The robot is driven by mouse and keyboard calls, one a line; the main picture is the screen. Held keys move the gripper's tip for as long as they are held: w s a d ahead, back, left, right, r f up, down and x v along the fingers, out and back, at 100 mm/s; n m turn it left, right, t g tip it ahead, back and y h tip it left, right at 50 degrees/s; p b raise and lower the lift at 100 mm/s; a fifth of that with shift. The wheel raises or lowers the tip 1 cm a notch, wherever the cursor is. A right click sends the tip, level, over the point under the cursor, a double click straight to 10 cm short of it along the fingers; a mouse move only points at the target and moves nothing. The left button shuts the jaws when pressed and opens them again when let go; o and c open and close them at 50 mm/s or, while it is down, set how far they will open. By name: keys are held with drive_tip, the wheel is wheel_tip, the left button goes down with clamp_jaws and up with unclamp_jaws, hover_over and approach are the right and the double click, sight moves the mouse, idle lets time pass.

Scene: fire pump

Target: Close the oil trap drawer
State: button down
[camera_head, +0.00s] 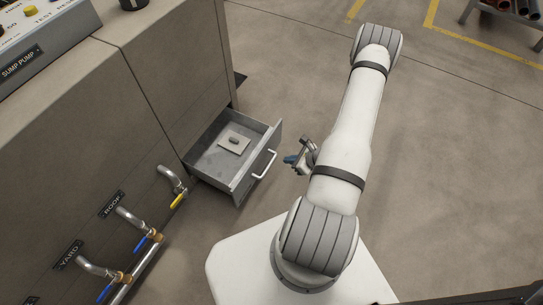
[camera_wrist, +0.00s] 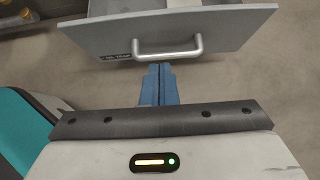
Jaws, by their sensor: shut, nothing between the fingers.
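The oil trap drawer (camera_head: 236,180) stands pulled out of the beige cabinet in the head view. Its front panel carries a bar handle (camera_head: 264,163), and a small light plate with a grey piece on it lies inside. In the wrist view the drawer front (camera_wrist: 228,29) spans the top, with its handle (camera_wrist: 168,50) and a small label at the lower left. My gripper (camera_wrist: 159,70) has its blue fingers together and empty, pointing at the handle. The fingertips lie just below the handle in that picture; I cannot tell whether they touch. In the head view my gripper (camera_head: 289,159) is right of the drawer front.
Left of the drawer, pipes with blue-handled and yellow-handled valves (camera_head: 177,200) stick out of the cabinet (camera_head: 165,85). A sump pump panel (camera_head: 35,35) sits on top. A rack with pipes (camera_head: 510,12) stands at the upper right. The floor right of my arm is clear.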

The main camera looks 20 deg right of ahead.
sight(258, 157)
drive_tip(key=b+x, duration=0.1)
drive_tip(key=x, duration=0.3)
drive_tip(key=r+b+x, duration=0.1)
drive_tip(key=x, duration=0.3)
drive_tip(key=w+a+b+x, duration=0.1)
drive_tip(key=x, duration=0.3)
drive_tip(key=shift+w+r+b, duration=0.15)
drive_tip(key=shift+b, duration=0.15)
drive_tip(key=shift+w+a+r, duration=0.1)
drive_tip(key=shift+w+a, duration=0.15)
drive_tip(key=shift+w, duration=0.05)
